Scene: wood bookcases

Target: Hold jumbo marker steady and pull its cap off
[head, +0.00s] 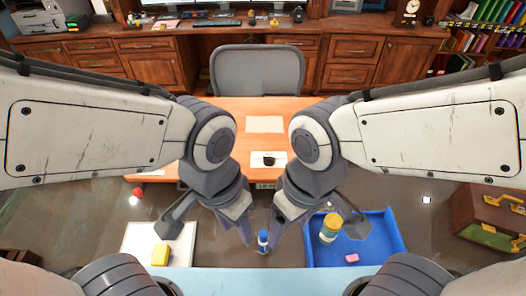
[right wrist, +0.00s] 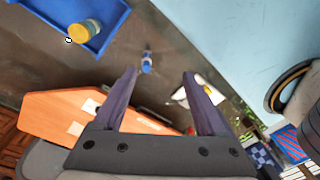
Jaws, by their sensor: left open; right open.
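The jumbo marker (head: 263,241) is small, with blue ends and a pale band. It stands in the gap between my two grippers in the head view, apart from both. It also shows in the right wrist view (right wrist: 147,62), beyond and between the fingertips. My left gripper (head: 207,233) is open and empty to the left of the marker. My right gripper (head: 318,231) is open to its right, partly in front of the blue tray; its spread fingers also show in the right wrist view (right wrist: 160,74). Which end is the cap is too small to tell.
A blue tray (head: 391,240) at right holds a yellow-lidded jar (head: 330,228) and a pink block (head: 352,258). A white mat (head: 185,236) at left bears a yellow block (head: 161,254). A pale blue edge (head: 250,283) lies nearest me. An orange-wood desk (head: 230,106) stands beyond.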

